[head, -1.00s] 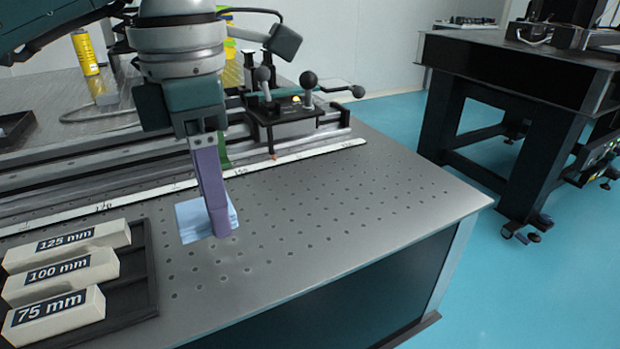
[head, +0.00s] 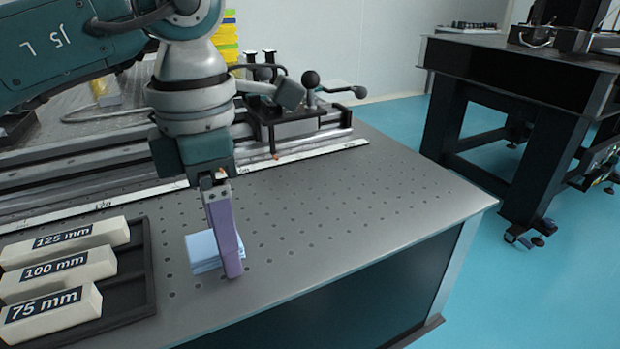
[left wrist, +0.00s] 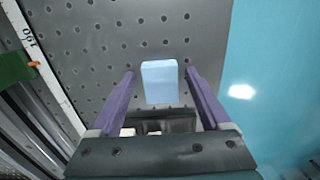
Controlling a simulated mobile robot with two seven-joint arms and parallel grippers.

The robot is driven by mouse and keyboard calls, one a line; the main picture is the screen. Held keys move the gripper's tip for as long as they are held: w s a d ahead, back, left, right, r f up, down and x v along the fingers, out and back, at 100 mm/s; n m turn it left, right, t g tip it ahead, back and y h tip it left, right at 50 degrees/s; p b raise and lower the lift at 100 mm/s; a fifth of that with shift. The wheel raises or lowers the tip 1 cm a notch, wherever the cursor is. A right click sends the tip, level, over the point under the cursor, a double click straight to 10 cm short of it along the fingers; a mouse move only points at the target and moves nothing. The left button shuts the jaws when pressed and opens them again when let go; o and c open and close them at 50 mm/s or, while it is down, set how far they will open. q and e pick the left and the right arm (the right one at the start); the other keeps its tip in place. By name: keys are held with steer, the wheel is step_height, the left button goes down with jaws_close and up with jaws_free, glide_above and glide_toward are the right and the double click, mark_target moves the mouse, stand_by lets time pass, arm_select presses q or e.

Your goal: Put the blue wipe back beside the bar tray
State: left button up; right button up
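The blue wipe (head: 202,252) is a small light-blue folded stack. It sits on the perforated table top just right of the bar tray (head: 150,268), with a narrow gap between them. My left gripper (head: 234,274) points down at the wipe; one purple finger hides part of its right side. In the left wrist view, the wipe (left wrist: 160,82) lies between the two spread fingers (left wrist: 159,72), with a visible gap on each side. The dark tray (left wrist: 178,125) shows partly behind it there. My right gripper is not in view.
The tray holds bars marked 125 mm (head: 65,241), 100 mm (head: 58,272) and 75 mm (head: 50,310). A rail with a black carriage (head: 290,112) runs behind. The table top to the right is clear up to its edge. Another optical table (head: 520,75) stands beyond.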

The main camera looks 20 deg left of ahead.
arm_select(q)
steer(key=shift+r, duration=0.35)
step_height(320, 180, up, 12)
steer(key=p, duration=0.2)
steer(key=shift+f, duration=0.2)
